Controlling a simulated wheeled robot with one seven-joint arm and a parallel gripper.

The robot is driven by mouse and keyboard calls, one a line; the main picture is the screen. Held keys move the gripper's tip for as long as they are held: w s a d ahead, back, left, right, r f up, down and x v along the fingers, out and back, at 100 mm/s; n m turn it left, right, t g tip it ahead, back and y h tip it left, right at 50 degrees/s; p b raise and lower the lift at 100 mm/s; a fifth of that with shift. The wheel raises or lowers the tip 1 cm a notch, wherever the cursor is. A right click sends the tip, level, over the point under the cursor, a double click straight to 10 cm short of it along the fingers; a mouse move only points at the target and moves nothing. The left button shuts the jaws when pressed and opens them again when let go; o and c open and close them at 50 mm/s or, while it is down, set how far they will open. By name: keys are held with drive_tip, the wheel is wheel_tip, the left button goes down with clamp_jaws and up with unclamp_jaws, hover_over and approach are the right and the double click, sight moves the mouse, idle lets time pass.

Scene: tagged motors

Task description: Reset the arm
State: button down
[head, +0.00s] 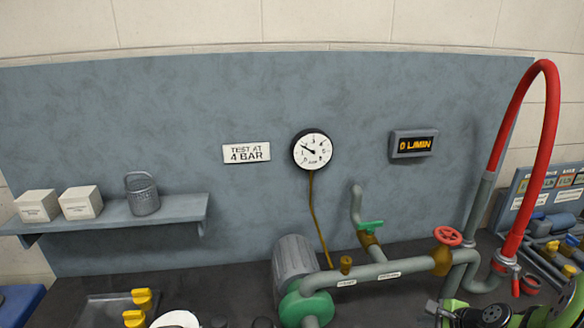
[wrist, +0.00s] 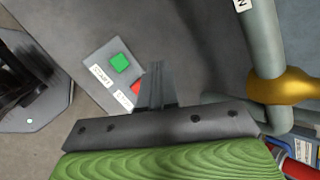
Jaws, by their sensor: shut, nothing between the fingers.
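My gripper (wrist: 158,72) shows in the wrist view with its two dark fingers together and nothing visible between them. Its green and black body fills the bottom of that view. The fingers lie in front of a grey plate (wrist: 97,75) with a green button (wrist: 119,62) and a partly hidden red one; I cannot tell whether they touch it. In the head view, green and black parts of my arm show at the bottom right corner, below the red-handled valve (head: 447,237).
A grey pipe (head: 385,268) with a brass valve runs close to my arm, and a red hose (head: 549,130) arches at the right. A green pump (head: 306,305) stands left of it. A gauge (head: 312,150) hangs on the panel.

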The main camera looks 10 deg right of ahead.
drive_tip(key=s+a+r+n+g+h, duration=0.1)
drive_tip(key=s+a+r+n, duration=0.2)
drive_tip(key=a+r+n, duration=0.5)
drive_tip(key=s+a+r+n+g+h, duration=0.1)
drive_tip(key=s+a+r+n+g, duration=0.15)
drive_tip(key=a+r+n, duration=0.55)
drive_tip(key=s+a+r+n, duration=0.1)
drive_tip(key=s+a+n, duration=0.1)
drive_tip(key=s, duration=0.5)
drive_tip(key=s+a+r+n+t, duration=0.1)
drive_tip(key=s+a+n, duration=0.2)
drive_tip(key=s+a, duration=0.2)
drive_tip(key=shift+s+a+r+n, duration=0.15)
drive_tip(key=shift+s+r+n, duration=0.15)
drive_tip(key=shift+s, duration=0.75)
